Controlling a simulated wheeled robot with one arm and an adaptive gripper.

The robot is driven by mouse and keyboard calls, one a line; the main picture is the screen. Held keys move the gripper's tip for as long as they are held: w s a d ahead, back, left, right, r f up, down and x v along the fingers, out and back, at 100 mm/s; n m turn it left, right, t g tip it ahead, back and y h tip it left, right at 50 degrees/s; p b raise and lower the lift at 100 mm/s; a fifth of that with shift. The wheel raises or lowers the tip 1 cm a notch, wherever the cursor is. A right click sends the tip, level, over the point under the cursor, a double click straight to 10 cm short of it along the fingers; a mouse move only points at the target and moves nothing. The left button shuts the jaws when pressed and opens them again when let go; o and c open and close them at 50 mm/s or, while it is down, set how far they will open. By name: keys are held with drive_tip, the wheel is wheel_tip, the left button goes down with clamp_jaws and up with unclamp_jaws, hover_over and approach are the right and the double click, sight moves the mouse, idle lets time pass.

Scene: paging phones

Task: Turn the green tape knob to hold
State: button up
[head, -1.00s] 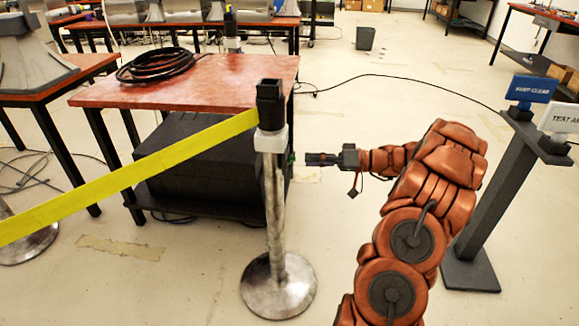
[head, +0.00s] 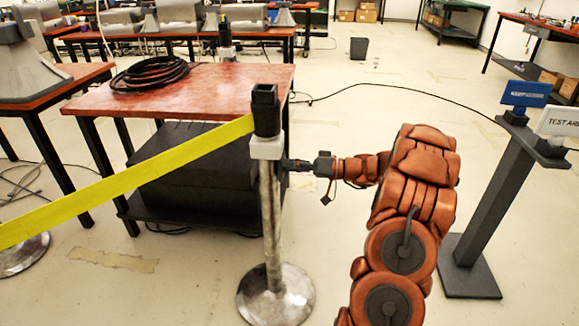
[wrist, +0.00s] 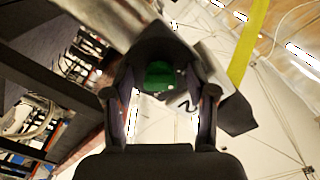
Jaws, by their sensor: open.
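The green tape knob (wrist: 160,76) shows in the wrist view, straight ahead between the two fingers of my gripper (wrist: 160,100). The fingers are apart, one on each side of the knob; I cannot tell whether they touch it. In the head view my gripper (head: 290,164) reaches left to the post (head: 271,215), just below its grey collar (head: 267,146). The knob is hidden there. A yellow tape (head: 130,180) runs from the black post head (head: 265,108) down to the left.
A red-topped table (head: 215,90) with a coiled black cable (head: 150,73) stands behind the post, with a black case (head: 195,175) below it. A dark sign stand (head: 485,195) with blue and white signs is at the right. Floor between is open.

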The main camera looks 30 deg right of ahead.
clamp_jaws()
idle(0.5)
drive_tip(key=shift+m+p, duration=0.3)
drive_tip(key=shift+m, duration=0.1)
drive_tip(key=m+p, duration=0.2)
drive_tip(key=m, duration=0.1)
drive_tip(key=shift+a+r, duration=0.1)
drive_tip(key=shift+r, duration=0.05)
drive_tip(key=m+p, duration=0.4)
drive_tip(key=m, duration=0.1)
drive_tip(key=m+p, duration=0.4)
drive_tip(key=m, duration=0.1)
drive_tip(key=shift+m, duration=0.4)
drive_tip(key=shift+f+m+p, duration=0.15)
drive_tip(key=shift+m+p, duration=0.35)
drive_tip(key=shift+m, duration=0.3)
drive_tip(key=shift+f+m+p, duration=0.15)
drive_tip(key=shift+m+p, duration=0.3)
drive_tip(key=shift+m, duration=0.35)
